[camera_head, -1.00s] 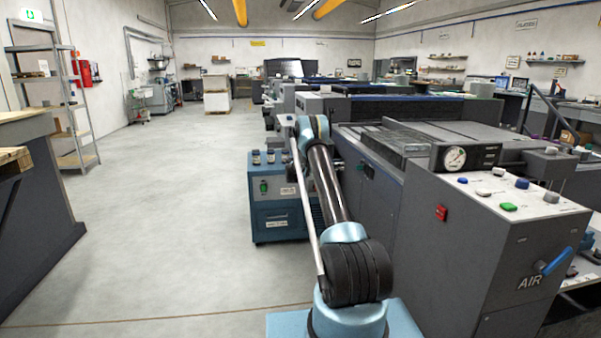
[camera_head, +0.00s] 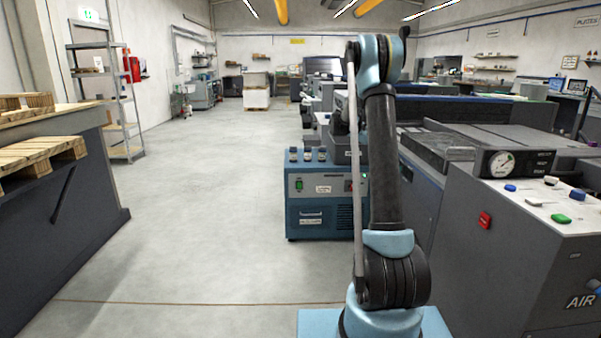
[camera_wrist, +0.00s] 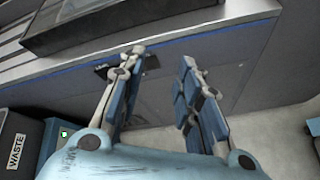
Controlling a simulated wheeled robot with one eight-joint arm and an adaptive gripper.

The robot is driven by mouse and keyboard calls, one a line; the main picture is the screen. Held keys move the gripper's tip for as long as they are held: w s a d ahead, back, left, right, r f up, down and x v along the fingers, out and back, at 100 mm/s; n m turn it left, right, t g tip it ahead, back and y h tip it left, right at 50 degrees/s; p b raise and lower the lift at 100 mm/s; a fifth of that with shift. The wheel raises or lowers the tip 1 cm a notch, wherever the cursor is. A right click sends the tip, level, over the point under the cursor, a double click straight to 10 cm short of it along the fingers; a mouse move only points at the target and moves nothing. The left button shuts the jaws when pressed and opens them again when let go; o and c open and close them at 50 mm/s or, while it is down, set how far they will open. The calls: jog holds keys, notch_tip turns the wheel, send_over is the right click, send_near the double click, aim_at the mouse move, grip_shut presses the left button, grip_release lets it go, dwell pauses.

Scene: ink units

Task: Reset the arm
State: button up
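My arm stands nearly upright in the head view, right of the middle, with its elbow high in front of the printing press (camera_head: 470,135). My gripper cannot be made out clearly in the head view. In the wrist view my gripper (camera_wrist: 162,58) is open, with its two blue-padded fingers apart and nothing between them. Beyond the fingers is a grey machine side panel (camera_wrist: 220,70) with a blue strip along its upper edge.
A blue ink unit (camera_head: 320,205) stands on the floor just left of my arm. A box labelled WASTE (camera_wrist: 18,145) shows at the wrist view's lower left. A bench with wooden pallets (camera_head: 45,155) stands at left. The floor between (camera_head: 210,200) is clear.

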jog(key=s+a+r+m+y, duration=0.1)
jog(key=s+a+m+y, duration=0.25)
jog(key=s, duration=1.15)
jog(key=s+a+r+m+y, duration=0.1)
jog(key=s+a+m+y, duration=0.25)
jog(key=s, duration=1.15)
jog(key=s+a+f+m+y, duration=0.1)
jog(key=s+a+f, duration=0.3)
jog(key=s, duration=0.4)
jog(key=s+a+f+m+y, duration=0.2)
jog(key=s+f, duration=0.4)
jog(key=s, duration=0.3)
jog(key=s+a+f+m+t+y, duration=0.1)
jog(key=s+a+f+m+y, duration=0.1)
jog(key=s+a+f, duration=0.3)
jog(key=s+a, duration=0.1)
jog(key=s, duration=0.3)
jog(key=shift+f+m, duration=0.2)
jog(key=shift+m, duration=0.2)
jog(key=shift+w+f, duration=0.2)
jog(key=shift+w, duration=0.15)
